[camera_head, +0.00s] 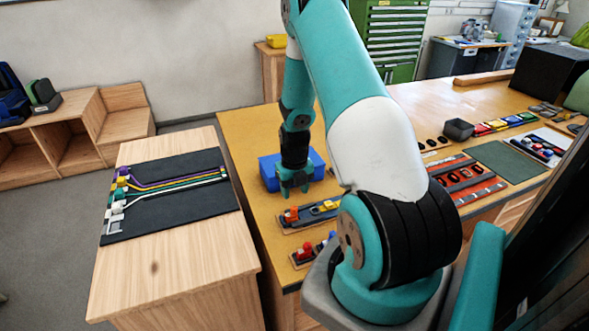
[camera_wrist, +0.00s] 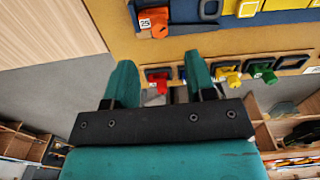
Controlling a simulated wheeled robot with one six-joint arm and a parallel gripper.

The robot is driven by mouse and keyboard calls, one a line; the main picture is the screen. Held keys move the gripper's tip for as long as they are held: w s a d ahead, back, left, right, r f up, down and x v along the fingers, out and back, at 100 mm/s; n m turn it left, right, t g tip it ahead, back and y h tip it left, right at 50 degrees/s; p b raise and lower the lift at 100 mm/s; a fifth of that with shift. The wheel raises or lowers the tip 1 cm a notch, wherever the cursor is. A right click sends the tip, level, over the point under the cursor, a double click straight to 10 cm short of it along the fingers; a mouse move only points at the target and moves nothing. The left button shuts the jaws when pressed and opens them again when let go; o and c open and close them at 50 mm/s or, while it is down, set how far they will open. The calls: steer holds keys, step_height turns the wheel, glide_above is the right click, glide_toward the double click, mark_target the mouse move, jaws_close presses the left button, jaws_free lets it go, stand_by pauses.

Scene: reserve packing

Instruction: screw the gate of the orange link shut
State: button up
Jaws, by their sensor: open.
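The orange link's orange part (camera_head: 291,215) sits at the left end of a dark strip on the yellow-brown table, beyond my fingertips. In the wrist view the orange part (camera_wrist: 156,22) carries a white numbered tag and lies at the top, ahead of the fingers. Whether its gate is screwed shut cannot be told. My gripper (camera_head: 294,193) points down above the table, just behind the strip in the head view. In the wrist view my gripper (camera_wrist: 158,60) is open, with nothing held between its teal fingers.
A red piece (camera_wrist: 158,84) shows between the fingers, with yellow (camera_wrist: 228,78) and green (camera_wrist: 263,72) ones to its right. A blue bin (camera_head: 268,172) stands behind my gripper. Left, a wooden bench holds a black mat (camera_head: 150,222) with coloured straps.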

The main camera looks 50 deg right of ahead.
mark_target(293, 209)
step_height(293, 209, up, 10)
steer(key=shift+f+b, duration=0.2)
steer(key=shift+b, duration=1.05)
steer(key=f+n, duration=0.5)
steer(key=n, duration=0.3)
steer(key=f+n+b, duration=0.1)
steer(key=f+n, duration=0.5)
steer(key=n, duration=0.2)
steer(key=f+n, duration=0.6)
steer(key=n, duration=0.2)
steer(key=shift+w+a+b, duration=0.1)
steer(key=shift+a+b, duration=0.15)
steer(key=shift+b, duration=0.05)
